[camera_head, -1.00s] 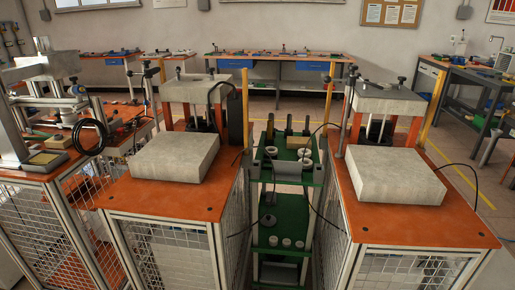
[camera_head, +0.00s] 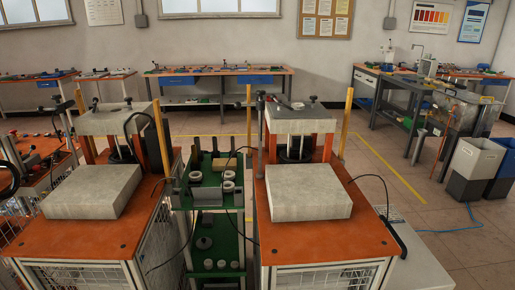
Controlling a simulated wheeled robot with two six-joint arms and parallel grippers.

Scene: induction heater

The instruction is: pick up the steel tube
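I cannot pick out the steel tube for certain. A grey metal cylinder (camera_head: 418,146) leans or stands by the workbench on the right; it is too small to tell if it is a tube. Small upright dark posts (camera_head: 196,160) and pale ring-like pieces (camera_head: 228,176) are on the green shelf rack (camera_head: 209,200) between the two orange-topped machines. Neither of my grippers is in view.
The left machine (camera_head: 90,235) and right machine (camera_head: 320,240) carry grey blocks on orange tops. Workbenches (camera_head: 222,72) line the back wall. Bins (camera_head: 475,160), a blue cable (camera_head: 465,226) and open floor (camera_head: 400,180) are at the right.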

